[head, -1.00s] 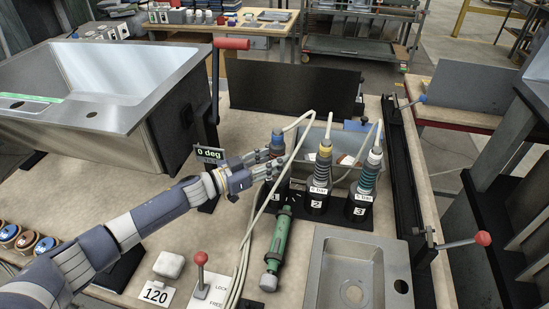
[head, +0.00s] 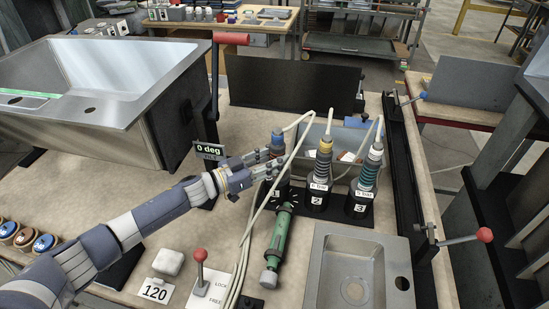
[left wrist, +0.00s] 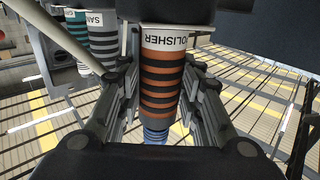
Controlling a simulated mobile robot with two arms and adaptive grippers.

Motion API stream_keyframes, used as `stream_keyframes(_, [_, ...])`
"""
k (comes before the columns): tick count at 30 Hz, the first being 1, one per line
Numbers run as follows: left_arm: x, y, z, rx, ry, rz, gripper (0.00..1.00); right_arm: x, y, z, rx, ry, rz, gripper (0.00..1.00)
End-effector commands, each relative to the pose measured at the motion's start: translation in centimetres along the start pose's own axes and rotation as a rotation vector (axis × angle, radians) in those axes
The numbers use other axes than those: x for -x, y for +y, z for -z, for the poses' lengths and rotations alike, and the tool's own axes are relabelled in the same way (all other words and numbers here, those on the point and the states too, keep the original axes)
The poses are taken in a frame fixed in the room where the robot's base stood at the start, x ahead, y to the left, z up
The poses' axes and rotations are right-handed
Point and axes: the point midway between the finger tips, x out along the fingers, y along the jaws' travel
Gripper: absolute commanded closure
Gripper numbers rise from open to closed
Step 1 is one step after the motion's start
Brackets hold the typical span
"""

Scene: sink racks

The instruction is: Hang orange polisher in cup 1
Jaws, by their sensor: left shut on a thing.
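The orange polisher (left wrist: 162,85), with black bands and a white name label, stands between my left gripper's fingers in the left wrist view. In the head view its blue upper part (head: 277,141) shows, with a cable at its top. My left gripper (head: 272,168) is shut on the polisher at the left end of the cup row. Cup 1 (head: 282,193) is dark and partly hidden by the gripper and cables. I cannot tell how deep the polisher sits in it. My right gripper is not in view.
Cup 2 (head: 317,201) holds a yellow-banded tool and cup 3 (head: 357,206) a teal-banded one. A green tool (head: 279,238) lies in front of the cups. A small sink (head: 318,290) is at front right, a large steel sink (head: 135,115) at left. Cables drape beside the gripper.

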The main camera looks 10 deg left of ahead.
Motion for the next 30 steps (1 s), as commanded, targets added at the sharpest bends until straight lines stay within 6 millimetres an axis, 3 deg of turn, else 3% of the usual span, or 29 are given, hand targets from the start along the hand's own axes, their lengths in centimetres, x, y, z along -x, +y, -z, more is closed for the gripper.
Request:
stream_keyframes(2, [-0.1,0.0,0.4,-0.001,0.007,-0.001,1.00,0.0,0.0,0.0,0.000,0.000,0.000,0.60])
stream_keyframes(3, [-0.1,0.0,0.4,-0.001,0.006,-0.001,0.60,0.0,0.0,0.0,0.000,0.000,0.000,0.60])
stream_keyframes(6, [-0.1,0.0,0.3,-0.001,0.005,-0.001,0.44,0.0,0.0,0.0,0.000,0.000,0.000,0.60])
stream_keyframes(19, [1.0,-0.1,-0.3,0.000,-0.005,0.002,0.44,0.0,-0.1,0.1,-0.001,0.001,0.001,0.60])
stream_keyframes(30, [8.4,0.0,-0.1,0.001,-0.003,0.001,0.44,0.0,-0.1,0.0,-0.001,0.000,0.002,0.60])
